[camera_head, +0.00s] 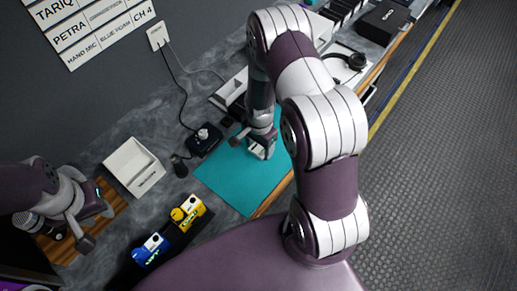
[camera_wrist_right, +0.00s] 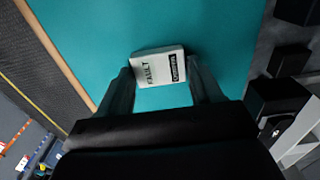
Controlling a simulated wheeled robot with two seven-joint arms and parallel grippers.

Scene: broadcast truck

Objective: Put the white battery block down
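The white battery block (camera_wrist_right: 158,67) has black print reading "FAULT" and a black label. It sits between the fingertips of my right gripper (camera_wrist_right: 160,72), which appear to close on its two sides. In the head view the block (camera_head: 257,151) shows partly behind the right gripper (camera_head: 262,142), over the teal mat (camera_head: 225,178). I cannot tell whether its underside touches the mat. My left gripper (camera_head: 97,226) is open and empty at the left, over a wooden board (camera_head: 112,201).
A white tray (camera_head: 134,167) stands left of the mat. A black device (camera_head: 204,139) with a cable lies beside the mat. Yellow (camera_head: 187,212) and blue (camera_head: 150,249) blocks sit at the near side. Headphones (camera_head: 352,60) lie farther back. Much of the mat is bare.

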